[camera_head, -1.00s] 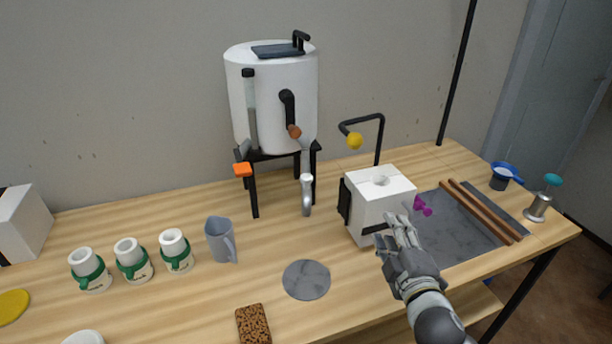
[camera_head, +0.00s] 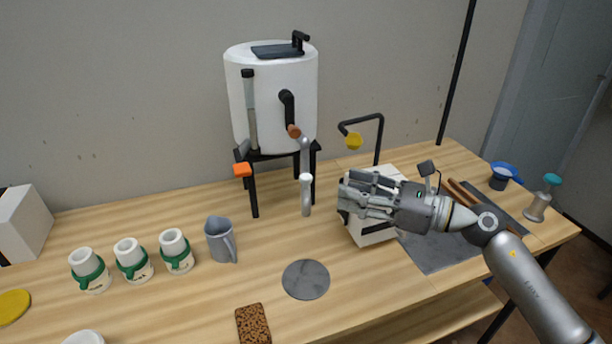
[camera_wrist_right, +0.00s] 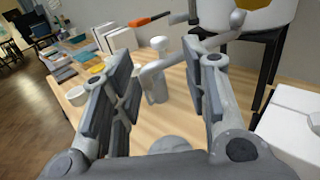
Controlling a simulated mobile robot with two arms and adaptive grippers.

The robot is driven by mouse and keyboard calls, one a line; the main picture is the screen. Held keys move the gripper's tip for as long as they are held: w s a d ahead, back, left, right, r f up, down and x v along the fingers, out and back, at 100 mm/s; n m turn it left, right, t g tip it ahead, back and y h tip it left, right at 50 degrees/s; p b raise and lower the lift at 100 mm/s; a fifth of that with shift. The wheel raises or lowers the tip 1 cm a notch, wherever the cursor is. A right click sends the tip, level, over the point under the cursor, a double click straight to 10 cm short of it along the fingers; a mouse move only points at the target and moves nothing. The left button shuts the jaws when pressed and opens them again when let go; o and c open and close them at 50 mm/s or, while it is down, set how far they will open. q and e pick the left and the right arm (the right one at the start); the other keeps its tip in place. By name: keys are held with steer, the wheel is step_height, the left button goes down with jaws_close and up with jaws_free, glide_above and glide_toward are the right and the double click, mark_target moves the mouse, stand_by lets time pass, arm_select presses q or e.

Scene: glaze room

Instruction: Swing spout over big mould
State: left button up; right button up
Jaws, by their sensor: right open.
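The grey spout (camera_head: 306,190) hangs in front of the white tank (camera_head: 275,105), left of the big white mould (camera_head: 379,236). My right gripper (camera_head: 347,197) is in front of the mould and hides much of it. Its fingers are open and empty, pointing left toward the spout, with a gap between them in the head view. In the right wrist view, a pale bent pipe (camera_wrist_right: 154,72), which looks like the spout, shows beyond and between the open fingers (camera_wrist_right: 160,66). My left gripper is not in view.
A grey jug (camera_head: 219,240) and several small moulds with green bands (camera_head: 131,260) stand to the left. A round grey disc (camera_head: 306,279) lies in front. A black bent rod with a yellow ball (camera_head: 353,141) rises behind the mould. A grey slab (camera_head: 440,250) lies at right.

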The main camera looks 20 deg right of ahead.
mark_target(306, 176)
steer(key=shift+p+x, duration=2)
steer(key=shift+x, duration=3.3)
steer(key=shift+c, duration=0.3)
jaws_close()
